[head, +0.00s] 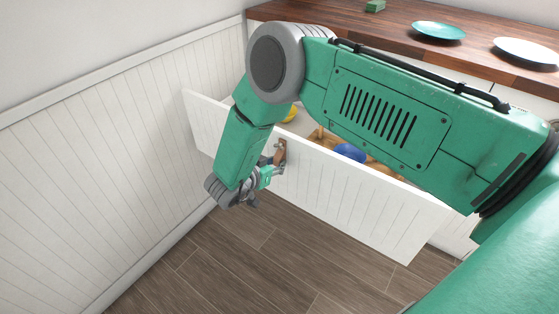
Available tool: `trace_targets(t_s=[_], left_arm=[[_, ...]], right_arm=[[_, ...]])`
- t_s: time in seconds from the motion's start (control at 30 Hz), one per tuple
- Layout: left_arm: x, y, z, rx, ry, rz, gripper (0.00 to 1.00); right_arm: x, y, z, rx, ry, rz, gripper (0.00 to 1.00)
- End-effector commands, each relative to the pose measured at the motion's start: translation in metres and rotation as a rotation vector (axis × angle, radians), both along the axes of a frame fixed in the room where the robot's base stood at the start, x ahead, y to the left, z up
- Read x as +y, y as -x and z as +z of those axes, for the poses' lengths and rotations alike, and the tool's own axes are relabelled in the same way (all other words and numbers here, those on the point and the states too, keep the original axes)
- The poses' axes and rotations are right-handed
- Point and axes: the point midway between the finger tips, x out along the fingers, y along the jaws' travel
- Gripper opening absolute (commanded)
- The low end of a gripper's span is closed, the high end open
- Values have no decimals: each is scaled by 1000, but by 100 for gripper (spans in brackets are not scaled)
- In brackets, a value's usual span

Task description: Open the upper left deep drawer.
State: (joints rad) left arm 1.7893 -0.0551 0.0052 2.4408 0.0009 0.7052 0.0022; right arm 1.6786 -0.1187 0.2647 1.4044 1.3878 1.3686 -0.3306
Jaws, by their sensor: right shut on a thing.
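The drawer (340,195) with a wide white plank front stands out from the cabinet under the counter, and part of its inside shows behind the front. Its brownish metal handle (281,151) is on the front, left of the middle. My right gripper (273,168) is shut on this handle, in front of the drawer. My right arm comes in from the right and hides much of the drawer's inside and the cabinet behind. My left gripper is not in view.
In the drawer lie a blue round thing (350,152) and a yellow thing (291,114). A white panelled wall (100,190) runs along the left. The wooden counter (385,38) holds a teal plate (438,31) and a white plate (527,51). The floor (270,265) in front is clear.

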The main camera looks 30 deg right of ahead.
Motion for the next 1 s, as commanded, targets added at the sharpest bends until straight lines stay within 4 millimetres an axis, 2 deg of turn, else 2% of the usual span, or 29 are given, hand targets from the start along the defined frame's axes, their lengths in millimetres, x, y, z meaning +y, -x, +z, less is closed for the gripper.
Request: trace_targets(t_s=[0.27, 0.3, 0.37, 0.77, 0.87, 1.0], left_arm=[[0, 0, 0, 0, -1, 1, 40], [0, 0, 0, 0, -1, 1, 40], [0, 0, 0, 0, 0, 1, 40], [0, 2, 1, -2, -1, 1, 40], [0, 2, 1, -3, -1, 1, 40], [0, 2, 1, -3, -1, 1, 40]], right_arm=[[1, 0, -2, 3, -5, 5, 0], [1, 0, -2, 2, -4, 4, 17], [0, 0, -2, 2, -4, 4, 38], [4, 2, 0, 3, -3, 3, 40], [15, 6, 5, 3, -4, 3, 40], [39, 16, 16, 2, -4, 4, 40]])
